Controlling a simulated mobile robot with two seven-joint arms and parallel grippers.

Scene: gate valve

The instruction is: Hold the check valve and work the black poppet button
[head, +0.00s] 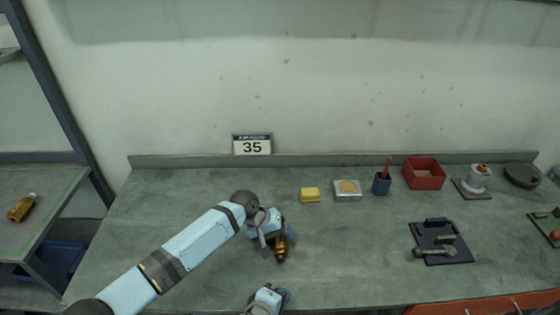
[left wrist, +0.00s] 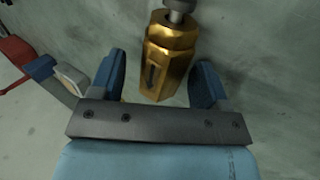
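The check valve (head: 281,246) is a brass hexagonal body on the bench, beside my left gripper (head: 277,238) in the head view. In the left wrist view the valve (left wrist: 170,55) lies between the two blue fingers of my left gripper (left wrist: 158,84). The fingers are apart, with a clear gap between the left finger and the brass. A dark grey stem or knob (left wrist: 178,6) shows at the valve's far end, cut by the top edge; I cannot tell if it is the black poppet button. My right gripper (head: 270,298) is partly visible at the bottom edge; its fingers are unclear.
A yellow block (head: 310,195), a white tray (head: 347,197), a blue cup (head: 381,186) and a red bin (head: 424,174) stand along the back. A dark plate with a handle (head: 440,246) lies at right. The bench left of my arm is clear.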

